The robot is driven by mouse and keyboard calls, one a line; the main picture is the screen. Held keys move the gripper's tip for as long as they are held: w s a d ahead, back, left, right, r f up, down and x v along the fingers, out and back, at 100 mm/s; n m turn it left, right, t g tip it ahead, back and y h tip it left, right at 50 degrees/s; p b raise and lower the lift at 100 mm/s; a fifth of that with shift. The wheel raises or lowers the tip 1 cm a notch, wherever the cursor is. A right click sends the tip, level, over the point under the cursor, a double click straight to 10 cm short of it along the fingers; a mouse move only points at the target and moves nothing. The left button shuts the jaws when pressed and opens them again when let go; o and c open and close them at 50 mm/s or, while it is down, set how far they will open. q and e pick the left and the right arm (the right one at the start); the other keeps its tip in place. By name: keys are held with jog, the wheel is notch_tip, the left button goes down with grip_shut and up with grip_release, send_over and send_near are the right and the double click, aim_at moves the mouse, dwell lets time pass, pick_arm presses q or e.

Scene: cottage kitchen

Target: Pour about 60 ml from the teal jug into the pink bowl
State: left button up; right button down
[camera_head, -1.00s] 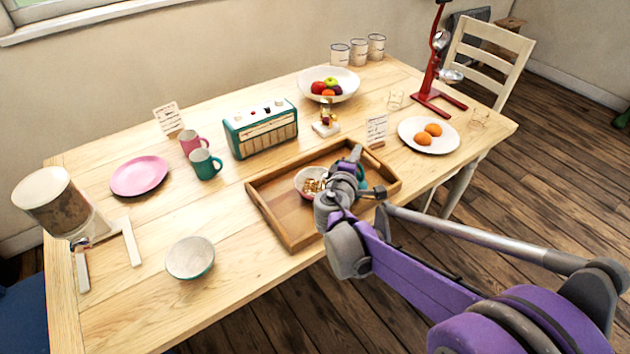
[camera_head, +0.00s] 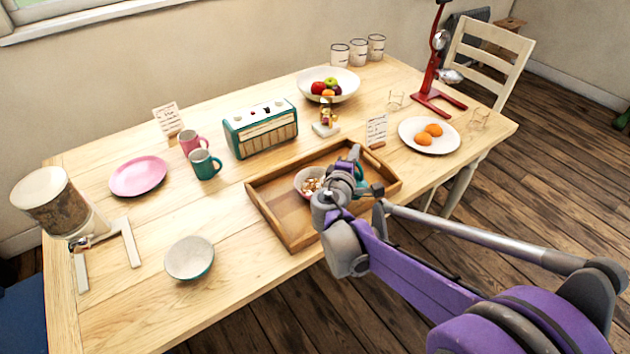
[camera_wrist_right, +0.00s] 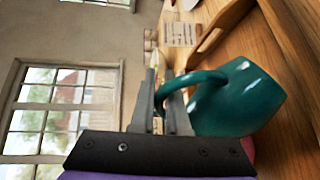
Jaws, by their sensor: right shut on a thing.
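The teal jug (camera_wrist_right: 240,100) fills the right of the right wrist view, with its handle between my right gripper's fingers (camera_wrist_right: 168,95). It looks turned on its side there, but that camera is rolled, so its true tilt is unclear. In the head view my right gripper (camera_head: 354,158) is over the wooden tray and hides most of the jug. The pink bowl (camera_head: 300,178) stands in the tray just left of the gripper, with brown and pale pieces in it. Its right side is hidden by my wrist. My left gripper is not in view.
The wooden tray (camera_head: 281,222) has raised walls. A teal-and-cream radio (camera_head: 262,132), pink mug (camera_head: 192,143) and teal mug (camera_head: 205,165) stand behind left. A plate with orange items (camera_head: 411,142) and a card (camera_head: 377,130) are close behind right. The front-left table is fairly clear around another bowl (camera_head: 189,260).

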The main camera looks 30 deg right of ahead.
jog(key=shift+w+a+r+n, duration=0.25)
jog(key=shift+w+r+n, duration=0.1)
jog(key=shift+n, duration=0.15)
dwell(0.7)
jog(key=s+m, duration=0.1)
jog(key=s+d+m+p, duration=0.1)
jog(key=shift+d+r+m+p, duration=0.15)
jog(key=shift+m+p, duration=0.15)
jog(key=shift+s+d+f+m+t, duration=0.25)
jog(key=shift+f+m+t, duration=0.15)
jog(key=shift+m, duration=0.4)
jog(key=shift+s+d+f+m+t, duration=0.15)
jog(key=shift+s+d+m, duration=0.15)
jog(key=shift+s+m, duration=0.15)
jog(key=shift+s+d+m+t, duration=0.15)
jog(key=shift+s+d+m, duration=0.15)
jog(key=shift+m, duration=0.25)
dwell(0.4)
jog(key=s+d+f+m+t, duration=0.1)
jog(key=s+d+f+m, duration=0.2)
jog(key=s+m, duration=0.2)
jog(key=shift+d+f+m, duration=0.2)
jog(key=shift+f+m, duration=0.05)
jog(key=shift+m, duration=0.35)
